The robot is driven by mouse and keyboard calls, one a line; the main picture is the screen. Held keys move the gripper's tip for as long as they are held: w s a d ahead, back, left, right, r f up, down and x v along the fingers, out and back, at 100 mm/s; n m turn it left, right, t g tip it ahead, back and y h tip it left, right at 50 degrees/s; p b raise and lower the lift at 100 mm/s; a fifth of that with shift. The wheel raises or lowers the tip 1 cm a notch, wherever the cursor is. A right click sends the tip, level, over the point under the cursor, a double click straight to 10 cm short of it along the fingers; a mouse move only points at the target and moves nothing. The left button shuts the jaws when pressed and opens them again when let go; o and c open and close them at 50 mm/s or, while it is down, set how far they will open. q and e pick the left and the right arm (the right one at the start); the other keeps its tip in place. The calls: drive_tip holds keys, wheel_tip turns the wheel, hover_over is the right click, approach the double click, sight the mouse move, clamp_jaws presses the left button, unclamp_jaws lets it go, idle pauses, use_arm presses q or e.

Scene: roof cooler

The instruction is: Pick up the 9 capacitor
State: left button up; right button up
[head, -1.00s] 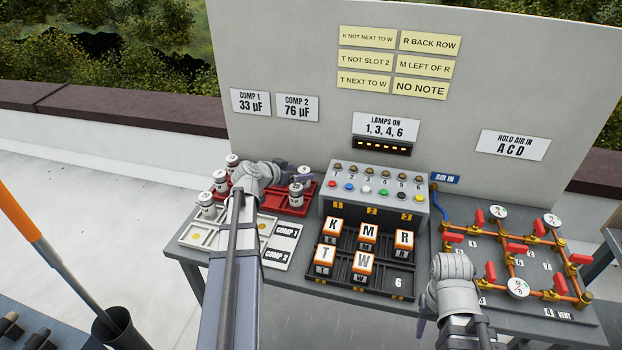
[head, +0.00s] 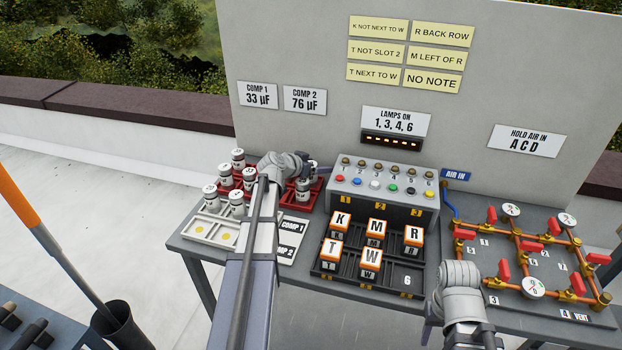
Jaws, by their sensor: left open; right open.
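Several white cylindrical capacitors stand upright at the left of the table. One capacitor (head: 303,190) stands in the right part of the red tray (head: 318,187). Others are on the left: a back capacitor (head: 238,160), a middle capacitor (head: 249,180) and a front capacitor (head: 210,196). Their numbers are too small to read, so I cannot tell which is the 9. My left gripper (head: 307,166) is open, just above and behind the right capacitor, and seems empty; its fingers are partly hidden by my wrist. My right gripper (head: 427,328) is open, low in front of the table, mostly hidden by its wrist.
A pale compartment tray (head: 203,240) lies at the table's front left. A button box (head: 381,203) stands right of the red tray. A lettered-block rack (head: 391,277) and copper pipework (head: 508,231) are further right. An upright panel (head: 300,60) closes the back.

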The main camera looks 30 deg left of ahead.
use_arm(q)
clamp_jaws()
idle(0.7)
